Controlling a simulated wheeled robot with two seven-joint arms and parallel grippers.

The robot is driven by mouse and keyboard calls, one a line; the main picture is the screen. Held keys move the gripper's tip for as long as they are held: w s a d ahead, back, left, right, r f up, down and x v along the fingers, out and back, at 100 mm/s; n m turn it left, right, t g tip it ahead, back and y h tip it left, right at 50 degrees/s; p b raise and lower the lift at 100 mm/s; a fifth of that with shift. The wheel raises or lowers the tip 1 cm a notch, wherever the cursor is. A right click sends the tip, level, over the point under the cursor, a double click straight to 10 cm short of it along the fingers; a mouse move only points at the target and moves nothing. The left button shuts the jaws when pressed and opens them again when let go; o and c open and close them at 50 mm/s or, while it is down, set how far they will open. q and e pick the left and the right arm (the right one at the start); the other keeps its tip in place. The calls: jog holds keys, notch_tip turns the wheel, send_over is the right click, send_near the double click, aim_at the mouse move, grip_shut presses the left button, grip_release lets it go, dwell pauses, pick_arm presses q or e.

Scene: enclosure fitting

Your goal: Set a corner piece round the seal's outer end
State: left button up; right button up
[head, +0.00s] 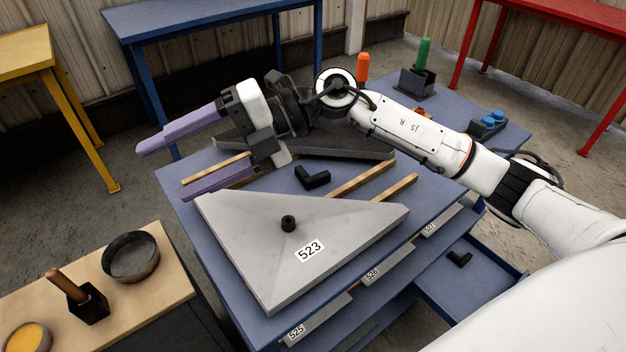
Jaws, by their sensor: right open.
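A black L-shaped corner piece (312,177) lies on the blue table just behind the grey triangular panel (340,233) marked 523. A second black corner piece (459,259) lies in the blue tray low at the right. I cannot make out which part is the seal; tan strips (362,180) show behind and beside the panel. My left gripper is not in view.
A dark grey panel (345,146) lies behind, partly hidden by my right arm. A wooden bench (165,293) with a bowl (131,257) is at the left.

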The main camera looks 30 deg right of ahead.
aim_at(318, 177)
jog(key=d+f+h, duration=0.1)
jog(key=f, duration=0.1)
jog(key=w+d+f+n+g+h, duration=0.1)
jog(key=d+h, duration=0.1)
jog(key=w+d+f+n+h, duration=0.1)
jog(key=d+f+h, duration=0.1)
jog(key=shift+d+f+b, duration=0.25)
jog(key=shift+f+b, duration=0.05)
jog(key=shift+f, duration=0.05)
jog(key=d+h, duration=0.1)
jog(key=d+f+h, duration=0.1)
jog(key=d, duration=0.1)
jog(key=w+d+h, duration=0.1)
jog(key=shift+d+f+n+g, duration=0.3)
jog(key=shift+d+n+g, duration=0.05)
jog(key=shift+n+g, duration=0.05)
jog(key=w+d+r+h, duration=0.15)
jog(key=d+h, duration=0.55)
jog(key=d, duration=0.7)
jog(key=shift+m+g, duration=0.3)
jog(key=shift+m, duration=0.1)
jog(key=f, duration=0.6)
jog(key=s+f, duration=0.1)
jog(key=f, duration=0.2)
jog(key=shift+d+f, duration=0.1)
jog(key=shift+f, duration=0.25)
jog(key=shift+c, duration=0.5)
jog(key=c, duration=1.1)
jog(key=shift+r, duration=0.1)
